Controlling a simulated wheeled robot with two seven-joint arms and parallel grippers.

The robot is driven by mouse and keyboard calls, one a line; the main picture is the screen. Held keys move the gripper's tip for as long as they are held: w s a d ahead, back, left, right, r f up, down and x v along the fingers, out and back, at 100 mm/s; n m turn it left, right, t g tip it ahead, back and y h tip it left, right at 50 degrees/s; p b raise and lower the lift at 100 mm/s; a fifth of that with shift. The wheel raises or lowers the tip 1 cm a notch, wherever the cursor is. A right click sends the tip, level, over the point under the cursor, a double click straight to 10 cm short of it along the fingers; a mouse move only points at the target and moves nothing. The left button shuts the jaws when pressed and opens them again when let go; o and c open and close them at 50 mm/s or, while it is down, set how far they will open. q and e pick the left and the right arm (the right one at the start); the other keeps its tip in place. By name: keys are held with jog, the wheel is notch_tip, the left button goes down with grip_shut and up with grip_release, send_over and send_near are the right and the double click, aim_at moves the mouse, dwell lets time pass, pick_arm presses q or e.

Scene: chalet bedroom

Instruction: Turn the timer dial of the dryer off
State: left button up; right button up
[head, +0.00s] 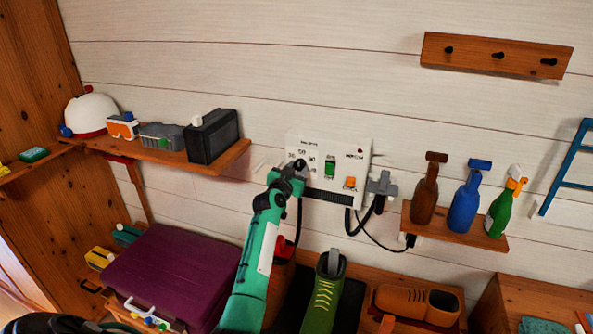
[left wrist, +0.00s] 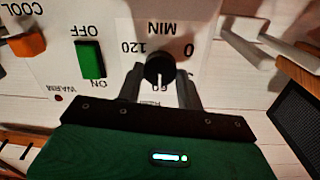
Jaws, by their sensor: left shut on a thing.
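The dryer (head: 330,165) is a white box on the plank wall in the head view. Its black timer dial (left wrist: 160,66), marked MIN with 0 and 120, shows in the left wrist view, where the lettering is upside down. The dial's white mark points down in that picture, away from the 0 and 120 side. My left gripper (left wrist: 160,86) is shut on the dial, one finger on each side. In the head view my left gripper (head: 289,172) covers most of the dial. My right gripper is not in view.
A green OFF/ON switch (left wrist: 90,59) and an orange COOL switch (left wrist: 29,43) sit beside the dial. A shelf with a black box (head: 212,136) is left of the dryer; a shelf with bottles (head: 466,197) is right. Boots (head: 325,290) stand below.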

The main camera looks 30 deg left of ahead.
pick_arm(q)
jog(key=shift+n, duration=0.4)
jog(key=n, duration=0.5)
jog(key=shift+n, duration=0.4)
jog(key=n, duration=0.5)
jog(key=shift+n+p, duration=0.3)
jog(key=n+y+p, duration=0.1)
jog(key=n, duration=0.5)
jog(key=shift+n+p, duration=0.3)
jog(key=n+p, duration=0.1)
jog(key=n, duration=0.4)
jog(key=shift+f+p, duration=0.1)
jog(key=shift+p, duration=0.2)
jog(key=shift+n, duration=0.4)
